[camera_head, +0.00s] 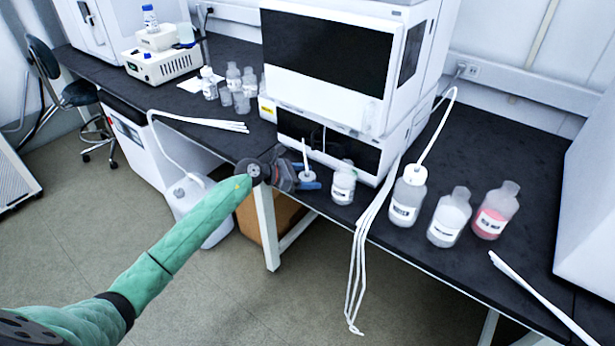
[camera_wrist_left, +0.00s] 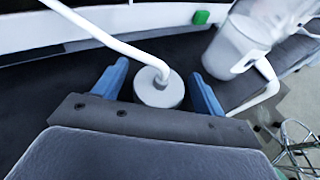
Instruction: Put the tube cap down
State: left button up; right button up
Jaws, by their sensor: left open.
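The tube cap (camera_head: 307,176) is a small white disc with a white tube rising from it, near the front edge of the black bench, before the stacked instrument. In the left wrist view the cap (camera_wrist_left: 158,90) lies between the two blue fingers, with a gap on each side. My left gripper (camera_head: 306,184) is open around it and does not grip it. The gripper (camera_wrist_left: 160,70) shows both fingers apart. Whether the cap's underside rests fully on the bench is hard to tell. My right gripper is in neither view.
A small bottle (camera_head: 343,184) stands just right of the cap. A bottle with a tube (camera_head: 407,197), a clear bottle (camera_head: 450,217) and a pink-filled bottle (camera_head: 495,211) stand further right. White tubes (camera_head: 361,245) hang over the bench edge. The white instrument (camera_head: 338,110) stands behind.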

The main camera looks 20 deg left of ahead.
pick_arm(q)
jog(key=shift+r, duration=0.1)
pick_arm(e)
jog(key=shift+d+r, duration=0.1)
pick_arm(q)
jog(key=shift+a, duration=0.15)
jog(key=b+v, duration=0.2)
jog(key=v, duration=0.9)
jog(key=shift+s+a+r, duration=0.2)
jog(key=shift+s+r, duration=0.05)
jog(key=shift+s, duration=0.05)
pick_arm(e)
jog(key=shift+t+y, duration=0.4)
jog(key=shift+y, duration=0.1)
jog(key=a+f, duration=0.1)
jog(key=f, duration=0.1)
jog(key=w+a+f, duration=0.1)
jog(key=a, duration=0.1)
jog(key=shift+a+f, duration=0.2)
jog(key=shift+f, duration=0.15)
pick_arm(q)
jog(key=shift+d, duration=0.1)
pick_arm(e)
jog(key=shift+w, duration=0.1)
